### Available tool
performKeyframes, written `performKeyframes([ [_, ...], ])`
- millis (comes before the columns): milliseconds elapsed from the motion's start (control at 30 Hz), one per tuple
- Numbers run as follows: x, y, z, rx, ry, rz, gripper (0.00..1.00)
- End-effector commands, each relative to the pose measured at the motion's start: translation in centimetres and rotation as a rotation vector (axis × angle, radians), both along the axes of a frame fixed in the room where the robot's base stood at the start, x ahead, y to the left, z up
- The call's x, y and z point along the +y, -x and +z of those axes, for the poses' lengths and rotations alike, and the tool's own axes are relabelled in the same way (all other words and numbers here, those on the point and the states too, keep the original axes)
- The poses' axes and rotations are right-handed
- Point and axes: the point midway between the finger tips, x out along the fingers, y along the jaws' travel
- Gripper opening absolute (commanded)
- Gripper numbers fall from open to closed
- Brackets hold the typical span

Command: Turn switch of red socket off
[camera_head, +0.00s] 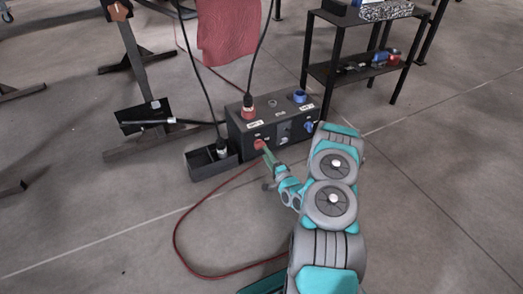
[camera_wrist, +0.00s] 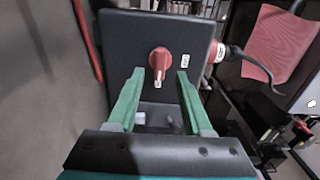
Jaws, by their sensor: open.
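A dark socket box (camera_head: 272,128) stands on the floor. On its front is a red rotary switch (camera_head: 259,144), which also shows in the wrist view (camera_wrist: 159,61); its handle runs up and down in that view. The red socket (camera_head: 249,113) is on top of the box, with a black plug in it; it also shows at the right in the wrist view (camera_wrist: 217,52). My gripper (camera_head: 267,155) is in front of the red switch. In the wrist view its green fingers are open on either side of the switch, seemingly apart from it.
A blue socket (camera_head: 299,96) and a blue switch (camera_head: 309,127) are at the box's right. A black open bin (camera_head: 212,159) adjoins its left side. Black cables rise from the box area. A red cable (camera_head: 190,262) curves across the floor. A dark shelf (camera_head: 366,66) stands behind right.

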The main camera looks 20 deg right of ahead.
Motion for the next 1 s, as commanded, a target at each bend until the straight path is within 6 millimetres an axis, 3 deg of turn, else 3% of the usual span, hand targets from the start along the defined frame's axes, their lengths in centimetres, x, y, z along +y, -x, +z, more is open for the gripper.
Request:
performKeyframes([
  [100,0.2,-2.0,0.0,-0.005,0.004,0.004,0.5],
  [300,0.2,-4.1,-0.1,-0.001,0.003,0.003,0.5],
  [667,0.1,-4.7,0.0,0.0,0.001,0.0,0.5],
  [1000,0.2,-4.7,0.0,0.0,0.002,0.0,0.14],
])
